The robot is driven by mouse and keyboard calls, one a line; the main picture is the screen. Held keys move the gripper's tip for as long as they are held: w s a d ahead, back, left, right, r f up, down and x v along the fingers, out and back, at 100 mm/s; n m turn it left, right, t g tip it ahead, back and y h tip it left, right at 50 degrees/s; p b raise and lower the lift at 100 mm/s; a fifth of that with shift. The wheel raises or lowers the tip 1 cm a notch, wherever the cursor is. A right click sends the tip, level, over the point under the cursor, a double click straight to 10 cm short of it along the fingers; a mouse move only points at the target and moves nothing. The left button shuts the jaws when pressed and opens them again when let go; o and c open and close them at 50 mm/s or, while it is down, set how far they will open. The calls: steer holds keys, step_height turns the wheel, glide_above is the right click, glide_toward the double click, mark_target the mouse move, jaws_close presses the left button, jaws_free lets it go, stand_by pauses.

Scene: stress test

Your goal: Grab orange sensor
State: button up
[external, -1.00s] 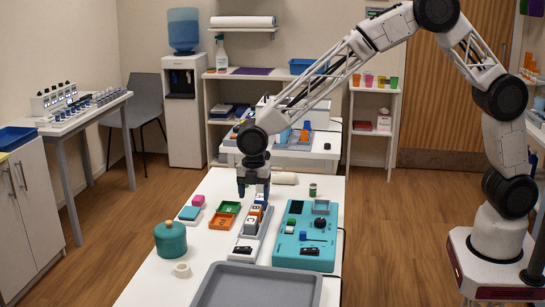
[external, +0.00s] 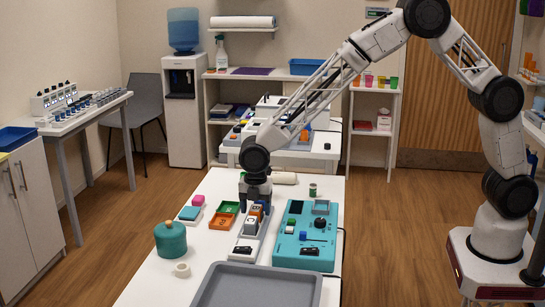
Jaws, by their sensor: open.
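The orange sensor (external: 257,211) is a small orange block with a dark top, seated in a pale rack (external: 245,248) on the white table. A white and dark block sits just in front of it in the same rack. My gripper (external: 255,203) points straight down with its fingers low over the far end of the rack, at the orange sensor. The fingers are open. They partly hide the sensor, and I cannot tell whether they touch it.
A teal device with knobs (external: 305,236) stands right of the rack. Orange and green trays (external: 222,220) lie to its left. A teal jar (external: 170,240) stands front left, a grey tray (external: 258,285) in front.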

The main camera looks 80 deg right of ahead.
mark_target(256, 208)
steer(key=shift+f, duration=0.35)
stand_by(0.3)
steer(key=c, duration=1.1)
steer(key=shift+o, duration=0.2)
steer(key=shift+r, duration=0.15)
steer(key=shift+r, duration=4.9)
